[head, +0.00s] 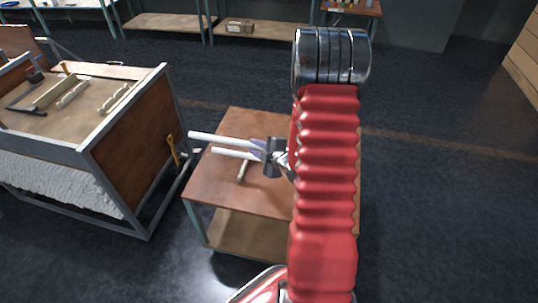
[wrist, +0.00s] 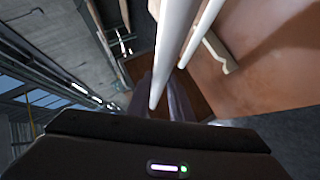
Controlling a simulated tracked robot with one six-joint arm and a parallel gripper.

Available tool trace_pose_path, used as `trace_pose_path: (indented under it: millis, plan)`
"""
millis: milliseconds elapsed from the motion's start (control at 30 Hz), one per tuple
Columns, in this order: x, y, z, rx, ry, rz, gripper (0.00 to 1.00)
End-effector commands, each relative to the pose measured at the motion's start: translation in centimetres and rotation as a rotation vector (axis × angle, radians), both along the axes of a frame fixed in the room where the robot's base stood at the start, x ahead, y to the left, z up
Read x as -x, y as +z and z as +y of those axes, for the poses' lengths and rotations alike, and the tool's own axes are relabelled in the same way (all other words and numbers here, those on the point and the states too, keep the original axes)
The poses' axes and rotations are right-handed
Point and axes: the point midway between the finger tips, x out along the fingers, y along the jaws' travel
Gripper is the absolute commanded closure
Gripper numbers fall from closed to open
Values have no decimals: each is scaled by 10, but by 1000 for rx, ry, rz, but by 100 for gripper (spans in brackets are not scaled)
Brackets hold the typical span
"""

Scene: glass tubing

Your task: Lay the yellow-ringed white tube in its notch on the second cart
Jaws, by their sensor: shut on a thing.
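A white tube (head: 222,138) is held in my gripper (head: 262,150) above the small brown-topped cart (head: 245,122), its free end pointing left past the cart's edge. The same tube (wrist: 176,40) runs between the fingers (wrist: 172,95) in the wrist view. No yellow ring shows on it. A second white tube (head: 230,153) lies just below and nearly parallel; in the wrist view it (wrist: 206,25) is to the right. A pale support piece (head: 243,171) is on the cart top; it also shows in the wrist view (wrist: 221,53). I cannot make out its notch.
A larger grey-framed cart (head: 125,115) with wooden sides stands close on the left, carrying pale strips and dark tools. Shelving (head: 175,22) stands at the back. The dark floor on the right (head: 450,200) is clear.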

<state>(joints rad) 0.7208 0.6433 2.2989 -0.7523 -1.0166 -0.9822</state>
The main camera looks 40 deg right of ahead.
Motion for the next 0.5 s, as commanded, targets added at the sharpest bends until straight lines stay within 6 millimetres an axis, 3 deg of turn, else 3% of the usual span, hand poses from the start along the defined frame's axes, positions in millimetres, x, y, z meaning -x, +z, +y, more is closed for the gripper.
trace_pose_path:
  millis: [200, 500]
  plan:
    - [-29, 28, 37, 1, 5, -3, 100]
    - [-57, 63, 90, 1, 5, -3, 100]
